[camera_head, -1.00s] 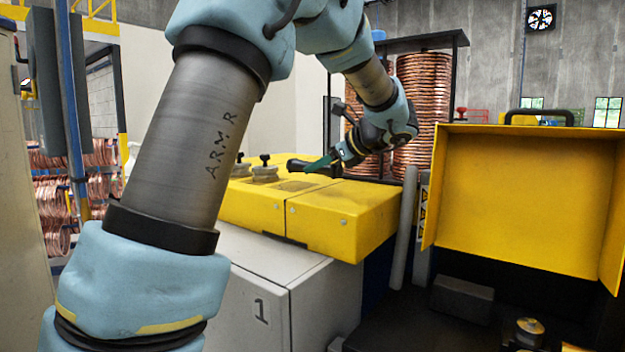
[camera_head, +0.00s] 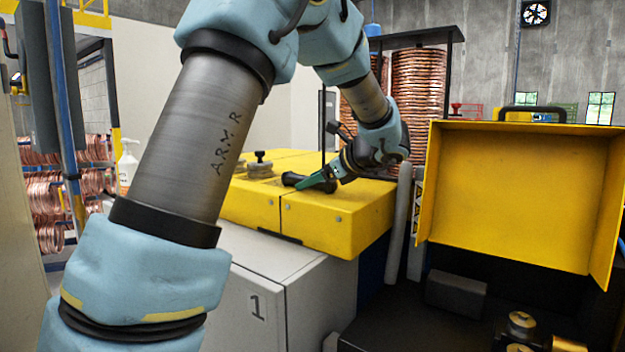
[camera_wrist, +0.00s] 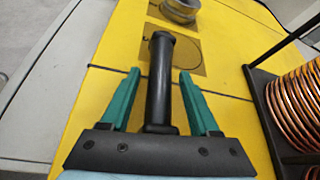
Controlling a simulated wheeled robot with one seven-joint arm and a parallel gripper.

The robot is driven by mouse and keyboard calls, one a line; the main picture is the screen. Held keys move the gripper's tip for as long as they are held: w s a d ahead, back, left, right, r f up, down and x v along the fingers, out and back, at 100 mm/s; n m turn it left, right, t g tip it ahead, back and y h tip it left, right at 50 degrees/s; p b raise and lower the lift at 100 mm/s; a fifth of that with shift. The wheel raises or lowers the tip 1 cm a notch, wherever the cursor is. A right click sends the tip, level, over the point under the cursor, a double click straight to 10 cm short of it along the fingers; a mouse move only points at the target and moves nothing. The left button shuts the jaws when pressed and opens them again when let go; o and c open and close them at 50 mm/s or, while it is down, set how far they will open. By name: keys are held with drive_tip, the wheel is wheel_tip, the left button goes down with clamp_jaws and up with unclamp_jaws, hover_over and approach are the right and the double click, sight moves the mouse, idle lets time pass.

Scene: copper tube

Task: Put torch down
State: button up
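The torch is black, with a wider head and a long handle. In the head view the torch (camera_head: 291,179) appears to lie on the yellow machine top (camera_head: 330,215). In the wrist view the torch (camera_wrist: 160,85) runs lengthwise between the two green fingers. My gripper (camera_wrist: 157,82) is open, with a gap on each side of the torch. In the head view my gripper (camera_head: 320,181) is low over the yellow top, at the torch's right end. The torch's near end is close to the gripper's black palm; contact there cannot be told.
A grey round knob (camera_head: 260,166) stands on the yellow top behind the torch. It also shows in the wrist view (camera_wrist: 178,10). Copper tube coils (camera_wrist: 295,105) on a black rack stand close on the right. An open yellow lid (camera_head: 520,200) rises farther right.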

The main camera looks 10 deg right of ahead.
drive_tip(key=shift+r, duration=0.2)
drive_tip(key=b+v, duration=0.2)
drive_tip(key=v, duration=0.9)
drive_tip(key=shift+s+d+r, duration=0.1)
drive_tip(key=shift+s+d, duration=0.15)
drive_tip(key=shift+s, duration=0.15)
